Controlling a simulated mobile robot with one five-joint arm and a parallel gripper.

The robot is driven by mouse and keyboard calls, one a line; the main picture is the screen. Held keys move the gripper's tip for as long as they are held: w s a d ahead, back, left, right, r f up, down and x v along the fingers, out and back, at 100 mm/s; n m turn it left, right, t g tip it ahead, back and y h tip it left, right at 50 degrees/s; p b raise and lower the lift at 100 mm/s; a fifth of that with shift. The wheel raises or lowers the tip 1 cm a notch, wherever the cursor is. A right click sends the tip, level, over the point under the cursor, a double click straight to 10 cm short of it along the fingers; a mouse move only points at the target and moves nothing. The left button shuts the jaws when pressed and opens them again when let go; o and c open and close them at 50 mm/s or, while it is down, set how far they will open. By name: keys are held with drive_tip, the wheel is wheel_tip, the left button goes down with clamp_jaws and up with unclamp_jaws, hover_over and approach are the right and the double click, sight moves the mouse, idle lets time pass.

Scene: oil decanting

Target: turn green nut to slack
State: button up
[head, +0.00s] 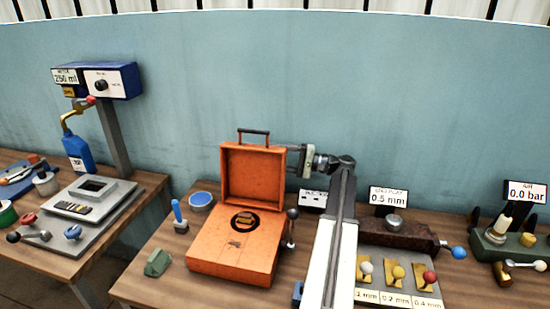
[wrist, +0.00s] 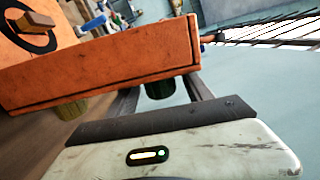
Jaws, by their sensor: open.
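In the wrist view a dark green knurled nut (wrist: 160,89) sticks out from beneath the edge of the orange case (wrist: 100,78). My gripper (wrist: 163,92) is open, with one finger on each side of this nut. I cannot tell whether either finger touches it. An olive knurled knob (wrist: 70,108) sits further left under the same edge. In the head view the orange case (head: 228,262) stands with its lid (head: 250,175) raised. My gripper (head: 306,160) is just right of the lid. The green nut is hidden in that view.
A small green block (head: 158,262) and a blue-handled tool (head: 177,212) stand left of the case. A lever with a dark ball (head: 292,214) is at its right side. A gauge bench with coloured knobs (head: 398,268) lies right of my arm. A blue wall runs behind.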

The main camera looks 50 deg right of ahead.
drive_tip(key=shift+c, duration=0.3)
clamp_jaws()
drive_tip(key=f+t+b, duration=0.1)
drive_tip(key=b, duration=0.2)
drive_tip(key=shift+f+y+b, duration=0.1)
drive_tip(key=shift+y+b, duration=0.2)
drive_tip(key=shift+b, duration=0.1)
drive_tip(key=shift+t+b, duration=0.7)
drive_tip(key=shift+b, duration=0.35)
drive_tip(key=shift+r+t+y+b, duration=0.25)
drive_tip(key=shift+t+b, duration=0.45)
drive_tip(key=shift+b, duration=0.5)
drive_tip(key=shift+r+t, duration=0.4)
drive_tip(key=shift+o, duration=0.3)
unclamp_jaws()
